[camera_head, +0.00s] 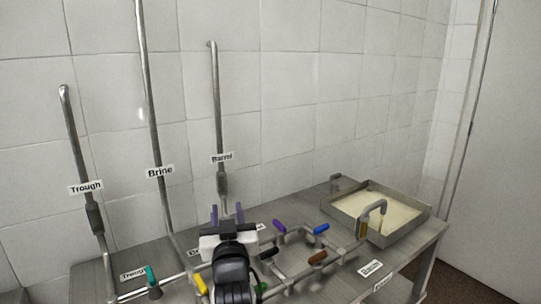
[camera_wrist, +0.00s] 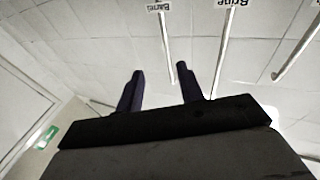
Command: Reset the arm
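My gripper (camera_head: 227,215) is in the lower middle of the head view, over the bench and pipework, with its two dark purple fingers pointing up toward the wall. In the wrist view my gripper (camera_wrist: 160,88) shows its two fingers well apart with nothing between them. It is open and empty. My arm and gripper hide part of the pipes and labels behind them.
Wall pipes labelled Trough (camera_head: 86,188), Brine (camera_head: 160,171) and Barrel (camera_head: 222,158) rise behind the bench (camera_head: 335,284). Coloured valve handles, such as a blue handle (camera_head: 321,229) and a teal handle (camera_head: 152,275), surround my arm. A metal tray (camera_head: 428,213) holds pale liquid at right.

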